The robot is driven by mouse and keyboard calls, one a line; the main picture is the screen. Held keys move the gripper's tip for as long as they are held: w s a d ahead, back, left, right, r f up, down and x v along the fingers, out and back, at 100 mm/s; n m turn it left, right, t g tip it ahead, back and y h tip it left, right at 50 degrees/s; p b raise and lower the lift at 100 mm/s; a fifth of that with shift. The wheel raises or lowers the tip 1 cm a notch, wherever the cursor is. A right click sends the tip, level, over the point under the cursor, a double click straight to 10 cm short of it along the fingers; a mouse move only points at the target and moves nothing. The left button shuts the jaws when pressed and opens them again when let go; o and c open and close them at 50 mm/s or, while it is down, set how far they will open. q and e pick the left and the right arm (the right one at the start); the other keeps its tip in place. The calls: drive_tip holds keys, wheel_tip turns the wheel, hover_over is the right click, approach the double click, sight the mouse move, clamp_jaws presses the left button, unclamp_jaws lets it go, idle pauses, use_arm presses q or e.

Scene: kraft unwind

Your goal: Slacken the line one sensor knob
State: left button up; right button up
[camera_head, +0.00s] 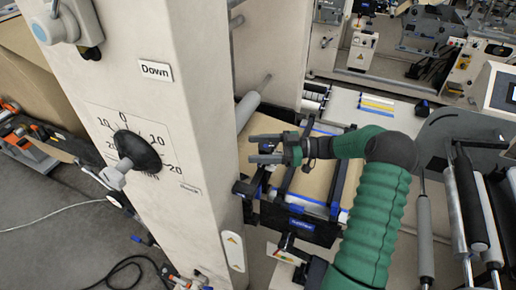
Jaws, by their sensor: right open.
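My right gripper (256,148) comes in on a green-sleeved arm from the lower right. Its two grey fingers are apart, point left and hold nothing. It is over the brown web and blue-edged guide frame (322,210), right of the pale machine column. I cannot tell for certain which part is the line one sensor knob. Small dark and blue parts (247,187) sit on the frame just below the fingers. A large black knob (139,150) with a grey handle is on a numbered dial on the column's face, well left of the gripper. My left gripper is not in view.
The pale column (210,130) with a "Down" label (155,70) stands close left of the gripper. Rollers (465,200) stand to the right of my arm. A grey roller (248,110) is just beyond the gripper. Cables (125,270) lie on the floor at lower left.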

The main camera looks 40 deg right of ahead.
drive_tip(key=shift+s+d, duration=0.2)
drive_tip(key=b+v, duration=0.5)
drive_tip(key=v, duration=1.1)
drive_tip(key=shift+d, duration=0.3)
drive_tip(key=shift+f, duration=0.1)
